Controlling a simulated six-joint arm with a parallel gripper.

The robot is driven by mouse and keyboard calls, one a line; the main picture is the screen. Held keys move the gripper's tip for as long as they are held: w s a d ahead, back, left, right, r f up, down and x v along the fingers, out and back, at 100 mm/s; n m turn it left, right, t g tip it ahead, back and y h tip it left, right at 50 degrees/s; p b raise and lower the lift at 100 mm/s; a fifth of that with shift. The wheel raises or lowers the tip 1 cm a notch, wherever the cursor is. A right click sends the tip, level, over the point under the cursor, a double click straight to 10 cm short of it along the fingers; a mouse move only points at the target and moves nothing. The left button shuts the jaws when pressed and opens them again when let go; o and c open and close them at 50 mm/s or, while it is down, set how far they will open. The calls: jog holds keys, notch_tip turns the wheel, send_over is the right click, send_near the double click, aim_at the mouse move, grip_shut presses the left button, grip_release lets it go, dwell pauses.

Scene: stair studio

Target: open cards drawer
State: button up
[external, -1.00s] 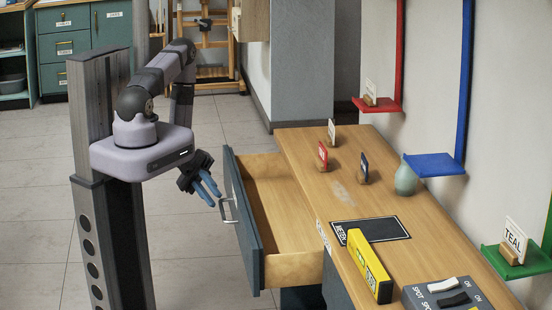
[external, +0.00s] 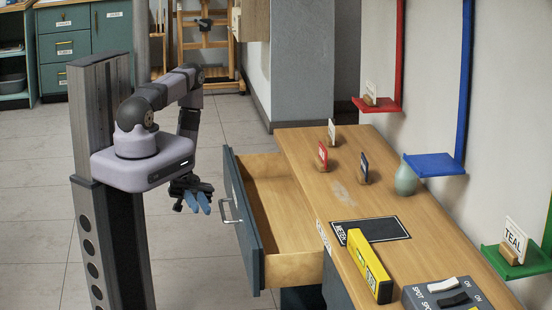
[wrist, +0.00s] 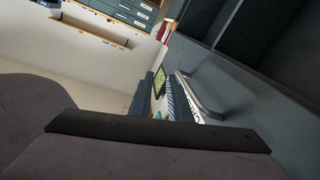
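The drawer (external: 290,225) under the wooden desk top is pulled well out, and its visible inside is bare wood. Its blue-grey front (external: 243,222) carries a metal handle (external: 228,211). Any label on that front cannot be read. My gripper (external: 197,204) is just left of the handle, apart from it, with its blue fingers open and nothing seen between them. In the wrist view, the handle (wrist: 200,98) and drawer front (wrist: 255,100) lie right of the fingers (wrist: 161,98).
Coloured shelves hang on the right wall. Floor (external: 190,265) left of the drawer is clear.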

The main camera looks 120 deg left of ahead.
aim_at(223, 212)
jog(key=a+n+t+b, duration=0.1)
jog(key=n, duration=0.2)
jog(key=w+a+f+n+t+y+b, duration=0.1)
jog(key=n, duration=0.3)
jog(key=a+n+t+y, duration=0.1)
jog(key=n, duration=0.2)
jog(key=shift+w+a+f+n+t+b, duration=0.25)
jog(key=shift+a+f+n+t+b, duration=0.05)
jog(key=shift+b, duration=0.1)
jog(key=shift+p+x, duration=0.75)
jog(key=shift+x, duration=2.95)
jog(key=shift+c, duration=0.7)
jog(key=shift+s, duration=0.1)
grip_shut()
